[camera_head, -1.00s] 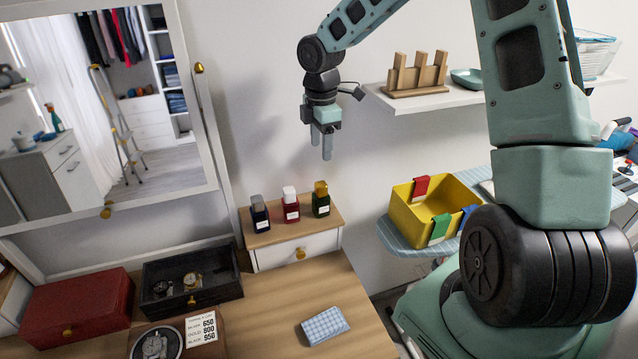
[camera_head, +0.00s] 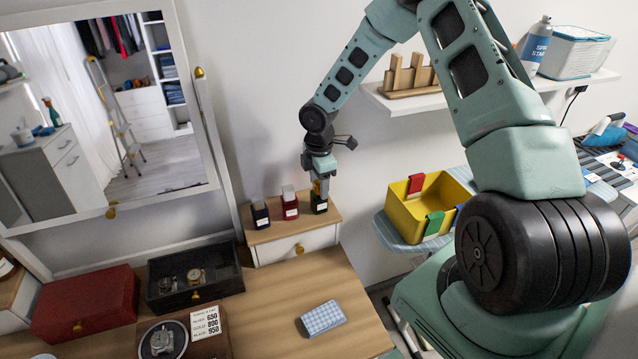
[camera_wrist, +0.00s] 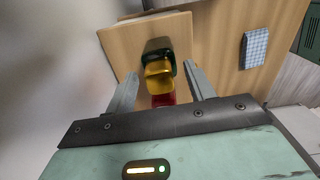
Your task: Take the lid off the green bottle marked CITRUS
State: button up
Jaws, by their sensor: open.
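The green bottle (camera_head: 319,205) with a gold lid (camera_head: 317,186) stands upright at the right end of a row of three bottles on the small drawer box. Its label is too small to read. My gripper (camera_head: 321,187) is open, pointing down, with its fingers around the gold lid. In the wrist view the gold lid (camera_wrist: 158,77) and the dark green bottle (camera_wrist: 160,49) lie between the two fingers (camera_wrist: 160,90). I cannot tell whether a finger touches the lid.
A red bottle (camera_head: 290,208) and a dark blue bottle (camera_head: 260,214) stand left of it on the drawer box (camera_head: 298,247). A yellow bin (camera_head: 405,213) is to the right. A blue checked cloth (camera_head: 323,318) lies on the table, with clear wood around it.

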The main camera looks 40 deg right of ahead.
jog(key=c, duration=1)
jog(key=shift+c, duration=0.2)
notch_tip(320, 180, up, 9)
jog(key=shift+f+b, duration=0.2)
jog(key=shift+b, duration=0.9)
jog(key=shift+r, duration=0.7)
jog(key=shift+r+p, duration=0.15)
jog(key=shift+p, duration=0.2)
